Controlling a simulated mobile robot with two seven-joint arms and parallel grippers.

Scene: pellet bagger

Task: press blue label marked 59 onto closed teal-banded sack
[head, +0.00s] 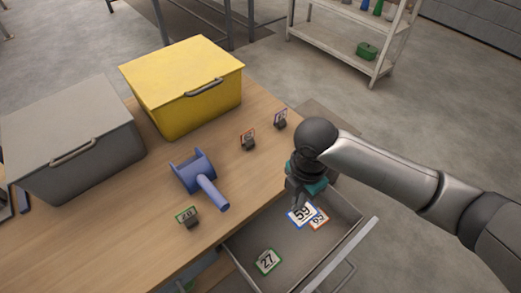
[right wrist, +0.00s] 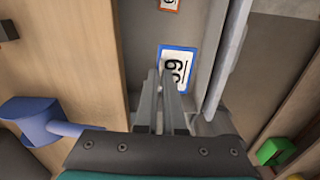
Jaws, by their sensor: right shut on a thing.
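The blue-bordered label marked 59 (head: 301,214) is at the tips of my right gripper (head: 296,204), over the open drawer (head: 238,248). In the right wrist view the label (right wrist: 178,62) shows just beyond the closed fingers (right wrist: 166,78), which are shut on its near edge. Whether the label still touches the drawer floor I cannot tell. I see no teal-banded sack in either view. My left gripper is not in view.
An orange-bordered label (head: 319,218) lies close beside label 59, and a green label 27 (head: 267,261) is also in the drawer.

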